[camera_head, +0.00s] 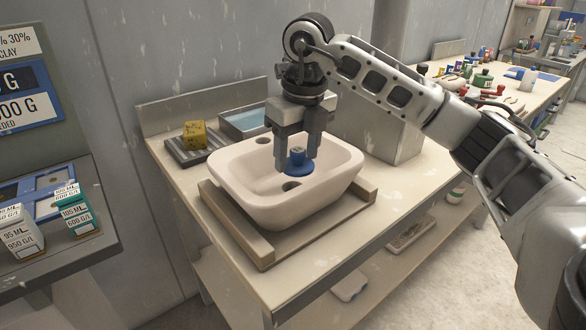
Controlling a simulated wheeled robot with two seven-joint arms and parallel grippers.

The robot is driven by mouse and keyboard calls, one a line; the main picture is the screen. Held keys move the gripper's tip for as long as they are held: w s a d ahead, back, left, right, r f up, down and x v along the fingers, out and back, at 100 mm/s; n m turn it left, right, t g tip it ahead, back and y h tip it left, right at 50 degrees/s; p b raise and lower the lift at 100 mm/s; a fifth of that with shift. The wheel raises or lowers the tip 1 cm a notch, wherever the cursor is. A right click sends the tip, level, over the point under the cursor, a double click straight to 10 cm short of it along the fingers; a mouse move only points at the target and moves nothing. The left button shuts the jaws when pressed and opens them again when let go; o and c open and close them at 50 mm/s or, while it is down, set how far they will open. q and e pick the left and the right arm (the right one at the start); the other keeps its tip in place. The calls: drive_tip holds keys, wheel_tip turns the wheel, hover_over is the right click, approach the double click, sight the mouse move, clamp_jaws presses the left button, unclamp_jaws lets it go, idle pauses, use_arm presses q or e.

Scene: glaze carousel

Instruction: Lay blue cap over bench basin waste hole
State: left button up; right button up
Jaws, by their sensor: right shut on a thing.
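A white basin (233,205) stands on a wooden frame (315,226) on the bench. My right gripper (296,165) points down into the basin and is shut on the blue cap (299,161). The cap is held upright by its knob, just behind the waste hole in the picture. Whether the cap's underside touches the basin floor cannot be told. My left gripper is not in view.
A yellow sponge (195,134) lies on a ribbed grey tray (178,152) at the back left of the bench. A tray of blue liquid (246,121) stands behind the basin. A grey box (392,145) is to the right. The bench front is clear.

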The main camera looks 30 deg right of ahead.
sight(293, 171)
drive_tip(key=shift+w+a+f, duration=0.1)
drive_tip(key=shift+w+f, duration=0.25)
drive_tip(key=shift+f, duration=0.1)
drive_tip(key=shift+w+f, duration=0.2)
drive_tip(key=shift+f, duration=1.55)
drive_tip(key=shift+f+b, duration=0.3)
drive_tip(key=shift+f, duration=0.1)
drive_tip(key=o, duration=1)
drive_tip(key=shift+r, duration=0.15)
